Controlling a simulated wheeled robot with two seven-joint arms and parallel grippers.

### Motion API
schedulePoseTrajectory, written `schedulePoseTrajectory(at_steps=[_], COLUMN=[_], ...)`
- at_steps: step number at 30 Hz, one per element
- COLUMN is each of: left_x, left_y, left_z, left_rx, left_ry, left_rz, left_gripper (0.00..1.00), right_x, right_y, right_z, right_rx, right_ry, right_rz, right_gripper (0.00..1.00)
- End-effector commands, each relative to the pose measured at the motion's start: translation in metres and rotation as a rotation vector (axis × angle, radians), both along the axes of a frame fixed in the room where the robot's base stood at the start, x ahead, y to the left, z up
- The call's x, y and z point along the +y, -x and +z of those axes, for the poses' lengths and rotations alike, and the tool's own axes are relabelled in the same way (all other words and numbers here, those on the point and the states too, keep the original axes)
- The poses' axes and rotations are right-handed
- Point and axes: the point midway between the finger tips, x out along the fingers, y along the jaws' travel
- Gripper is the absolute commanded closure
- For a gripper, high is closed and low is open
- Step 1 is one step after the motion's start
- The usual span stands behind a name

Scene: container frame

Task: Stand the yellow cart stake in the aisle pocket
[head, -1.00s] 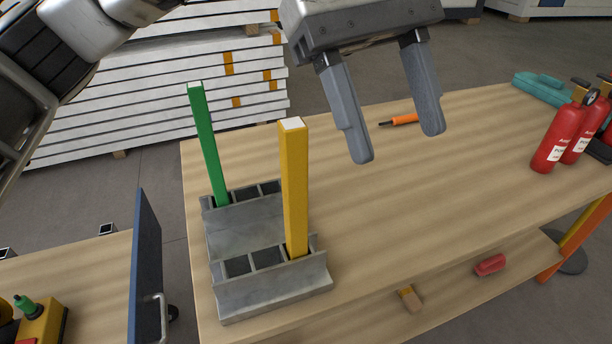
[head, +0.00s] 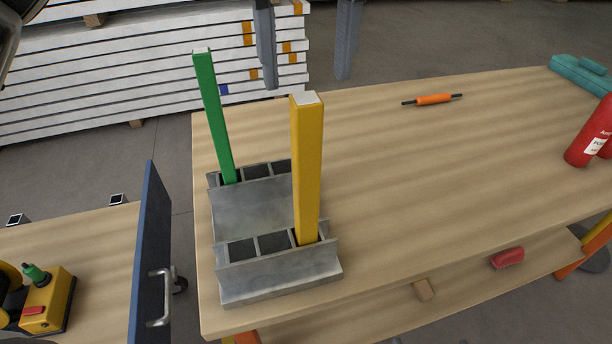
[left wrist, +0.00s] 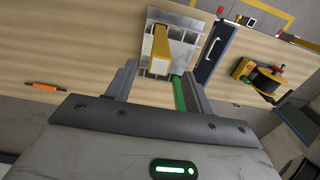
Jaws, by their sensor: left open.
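The yellow stake (head: 307,170) stands upright in the rightmost pocket of the near row of a grey metal rack (head: 255,215). A green stake (head: 214,115) stands in the leftmost pocket of the far row. The other pockets that show are empty. My left gripper (head: 308,60) is open and empty, above and behind the yellow stake at the top of the head view. In the left wrist view the yellow stake (left wrist: 160,50) shows between the open fingers (left wrist: 158,82), and the green stake (left wrist: 180,95) shows close to one finger. My right gripper is not in view.
The rack stands on a wooden table (head: 420,170). An orange-handled tool (head: 434,99), a teal case (head: 585,75) and a red extinguisher (head: 590,135) are on it to the right. A blue panel (head: 152,260) stands at the left. The table middle is clear.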

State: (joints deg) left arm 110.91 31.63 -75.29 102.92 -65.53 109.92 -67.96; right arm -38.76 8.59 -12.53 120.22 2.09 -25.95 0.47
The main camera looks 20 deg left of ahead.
Motion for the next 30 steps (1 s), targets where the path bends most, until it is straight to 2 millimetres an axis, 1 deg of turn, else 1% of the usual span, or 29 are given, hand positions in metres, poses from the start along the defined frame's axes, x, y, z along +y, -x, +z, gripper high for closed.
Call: schedulePoseTrajectory(at_steps=[5,9,13,16,22,23,24,26,27,28,30], left_x=[0.001,0.004,0.003,0.003,0.003,0.003,0.003,0.003,0.003,0.003,0.003], left_y=[-0.001,-0.002,-0.003,-0.003,-0.003,-0.003,-0.003,-0.003,-0.003,-0.003,-0.003], left_z=[-0.012,-0.033,-0.05,-0.055,-0.056,-0.056,-0.056,-0.056,-0.056,-0.056,-0.055], left_rx=[0.001,0.003,0.001,-0.001,-0.001,-0.001,-0.001,-0.001,-0.001,0.0,0.0], left_ry=[-0.001,-0.001,0.0,0.001,0.002,0.002,0.001,0.001,0.001,0.001,0.001], left_rz=[0.001,0.0,-0.001,-0.001,0.0,0.0,0.0,0.0,0.0,0.0,0.0], left_gripper=[0.47,0.47,0.47,0.47,0.47,0.53,0.64,0.81,0.92,1.0,1.0], right_x=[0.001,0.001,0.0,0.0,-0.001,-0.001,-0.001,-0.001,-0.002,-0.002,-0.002], right_y=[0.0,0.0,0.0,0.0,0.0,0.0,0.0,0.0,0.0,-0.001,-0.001], right_z=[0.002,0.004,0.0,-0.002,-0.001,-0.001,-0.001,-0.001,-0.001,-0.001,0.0], right_rx=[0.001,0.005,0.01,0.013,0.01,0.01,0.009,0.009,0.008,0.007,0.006], right_ry=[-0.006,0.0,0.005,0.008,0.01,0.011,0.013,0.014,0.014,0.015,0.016], right_rz=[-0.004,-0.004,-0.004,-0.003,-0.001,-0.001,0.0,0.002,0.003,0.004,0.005], right_gripper=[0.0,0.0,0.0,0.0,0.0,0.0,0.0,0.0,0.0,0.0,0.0])
